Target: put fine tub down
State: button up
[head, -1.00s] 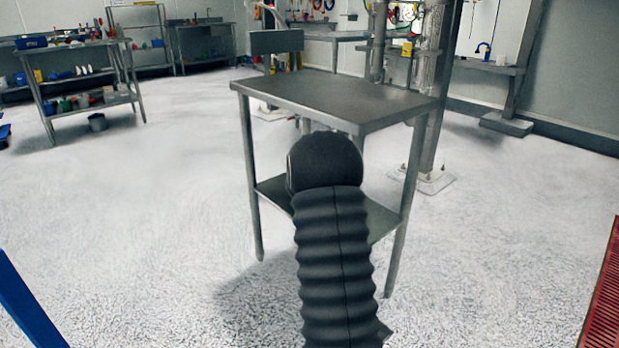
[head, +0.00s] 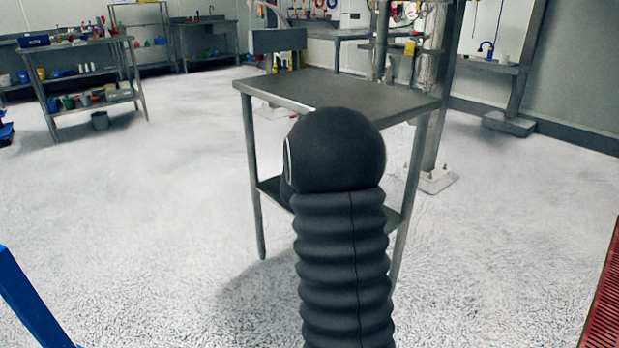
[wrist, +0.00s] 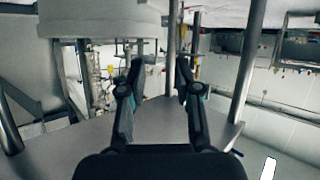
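My gripper (wrist: 160,75) shows in the wrist view with its two dark fingers apart. Background shows through the gap between them, and I see nothing held there. A pale grey, round-edged body (wrist: 100,14) is cut off by the top left of the wrist view; I cannot tell if it is the fine tub. A grey metal table (head: 325,91) stands ahead in the head view, and its visible top is bare. My dark arm covers part of its front edge and lower shelf, and hides my gripper in that view. No tub is clearly identifiable.
Steel posts (head: 432,85) stand behind the table's right side. A stocked bench (head: 85,47) is far left. A blue bar (head: 30,300) is at the lower left and a red grated edge (head: 607,295) at the lower right. Pale floor is open on both sides.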

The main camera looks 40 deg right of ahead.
jog(key=s+a+r+n+y, duration=0.2)
jog(key=s+a+r, duration=0.1)
jog(key=a, duration=0.5)
jog(key=s+a+r+n+y, duration=0.1)
jog(key=s+a+r+y, duration=0.2)
jog(key=a, duration=0.5)
jog(key=s+a+r+n+y, duration=0.2)
jog(key=s+a+r, duration=0.1)
jog(key=a, duration=0.5)
jog(key=s+a+f+n+g, duration=0.1)
jog(key=s+a, duration=0.2)
jog(key=s, duration=0.6)
jog(key=s+a+f+g+y, duration=0.1)
jog(key=s+a, duration=0.3)
jog(key=s, duration=0.5)
jog(key=s+a+f+n+g+y, duration=0.1)
jog(key=s+a, duration=0.3)
jog(key=s, duration=0.5)
jog(key=shift+s+f+n+g, duration=0.2)
jog(key=shift+f+n+g, duration=0.1)
jog(key=shift+g, duration=0.4)
jog(key=shift+r, duration=0.15)
jog(key=shift+r+p, duration=0.7)
jog(key=shift+p, duration=0.05)
